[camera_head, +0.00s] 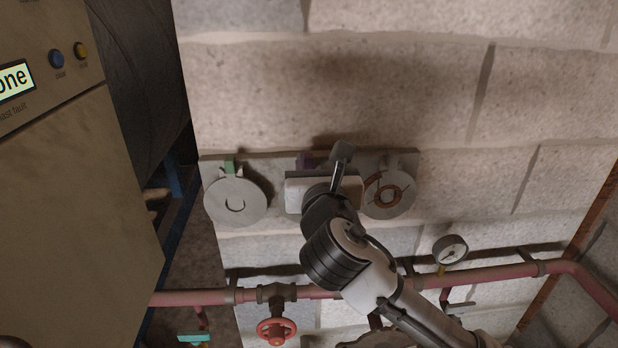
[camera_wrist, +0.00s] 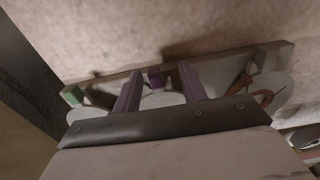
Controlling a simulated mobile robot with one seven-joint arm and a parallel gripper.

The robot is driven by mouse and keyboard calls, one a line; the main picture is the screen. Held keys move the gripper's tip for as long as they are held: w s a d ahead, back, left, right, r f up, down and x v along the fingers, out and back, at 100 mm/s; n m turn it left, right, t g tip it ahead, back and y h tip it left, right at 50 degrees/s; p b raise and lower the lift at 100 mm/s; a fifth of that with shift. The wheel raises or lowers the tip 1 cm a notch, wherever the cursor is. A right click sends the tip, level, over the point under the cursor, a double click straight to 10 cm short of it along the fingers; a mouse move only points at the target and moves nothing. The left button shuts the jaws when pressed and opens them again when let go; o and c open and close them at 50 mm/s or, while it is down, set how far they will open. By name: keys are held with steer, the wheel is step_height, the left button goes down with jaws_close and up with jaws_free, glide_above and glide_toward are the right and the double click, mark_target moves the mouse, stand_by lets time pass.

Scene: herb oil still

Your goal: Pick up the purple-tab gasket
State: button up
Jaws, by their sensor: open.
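The purple-tab gasket (camera_wrist: 162,99) is a pale grey disc with a small purple tab (camera_wrist: 155,78), hanging in the middle of a grey wall rack (camera_wrist: 110,83). In the wrist view it shows between the two fingers of my gripper (camera_wrist: 159,70), one on each side of the tab. The fingers are apart, and I cannot tell whether they touch it. In the head view only its purple tab (camera_head: 306,160) shows above my gripper's pale body (camera_head: 298,193), which hides the disc and the fingertips.
A green-tab gasket (camera_head: 235,200) hangs at the rack's left, and another disc with a reddish-brown ring (camera_head: 388,193) at its right. Below run a red pipe (camera_head: 490,272) with a red valve wheel (camera_head: 277,331) and a gauge (camera_head: 450,249). A beige cabinet (camera_head: 75,200) stands left.

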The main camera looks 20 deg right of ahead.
mark_target(309, 160)
steer(key=shift+w+a+p, duration=0.1)
steer(key=shift+w+p, duration=0.45)
steer(key=shift+p, duration=0.7)
steer(key=x, duration=0.1)
steer(key=p+x, duration=0.1)
steer(key=x, duration=0.1)
steer(key=p+x, duration=0.1)
steer(key=shift+w+a+f, duration=0.3)
steer(key=shift+f, duration=0.05)
steer(key=shift+w+d+f+p, duration=0.15)
steer(key=shift+w+p, duration=0.15)
steer(key=shift+w, duration=0.05)
jaws_close()
